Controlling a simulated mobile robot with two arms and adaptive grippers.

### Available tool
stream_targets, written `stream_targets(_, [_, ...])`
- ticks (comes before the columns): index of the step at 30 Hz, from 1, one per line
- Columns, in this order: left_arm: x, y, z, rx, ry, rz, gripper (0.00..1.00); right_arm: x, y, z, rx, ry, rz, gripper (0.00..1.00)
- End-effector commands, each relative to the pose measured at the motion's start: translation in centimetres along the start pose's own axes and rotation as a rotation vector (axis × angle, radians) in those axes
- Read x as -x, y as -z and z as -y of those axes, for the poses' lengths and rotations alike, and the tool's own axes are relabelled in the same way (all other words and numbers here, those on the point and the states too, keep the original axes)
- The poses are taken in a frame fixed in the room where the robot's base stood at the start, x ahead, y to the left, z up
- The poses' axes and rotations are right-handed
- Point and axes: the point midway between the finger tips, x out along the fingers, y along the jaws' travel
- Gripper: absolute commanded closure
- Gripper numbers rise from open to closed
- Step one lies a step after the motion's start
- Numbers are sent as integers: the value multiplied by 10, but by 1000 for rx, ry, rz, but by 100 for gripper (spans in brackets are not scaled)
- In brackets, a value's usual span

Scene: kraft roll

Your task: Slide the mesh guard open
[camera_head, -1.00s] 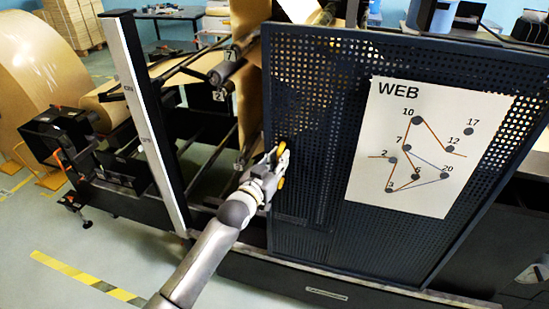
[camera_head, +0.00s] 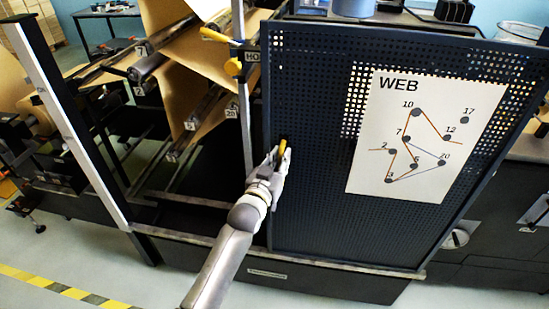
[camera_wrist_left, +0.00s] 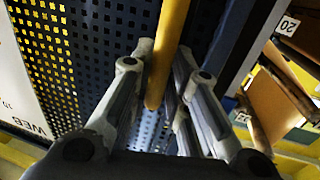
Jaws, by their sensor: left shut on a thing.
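The mesh guard (camera_head: 310,190) is a dark perforated panel with a white WEB diagram sheet (camera_head: 425,135) on it. It stands in the middle right of the head view. A yellow handle (camera_head: 283,148) is on its left edge. My left gripper (camera_head: 276,158) is shut on this handle. In the left wrist view the yellow handle (camera_wrist_left: 168,50) runs between the two fingers (camera_wrist_left: 160,95), with the mesh behind it. The bay left of the guard is uncovered and shows numbered rollers (camera_head: 150,65) and brown paper web (camera_head: 195,85). My right gripper is not in view.
A pale upright post (camera_head: 70,125) stands left of the bay.

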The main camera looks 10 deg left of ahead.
Motion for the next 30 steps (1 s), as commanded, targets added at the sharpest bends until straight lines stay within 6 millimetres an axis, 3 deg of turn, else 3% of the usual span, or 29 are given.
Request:
stream_targets(17, [-1, 3, -5, -8, 0, -8, 100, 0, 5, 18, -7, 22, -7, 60])
stream_targets(18, [-1, 3, -5, -8, 0, -8, 79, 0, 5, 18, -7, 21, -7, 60])
stream_targets(21, [-1, 3, -5, -6, 0, -8, 66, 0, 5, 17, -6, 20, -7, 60])
stream_targets(30, [-1, 1, -4, -3, 1, -4, 65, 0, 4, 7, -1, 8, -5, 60])
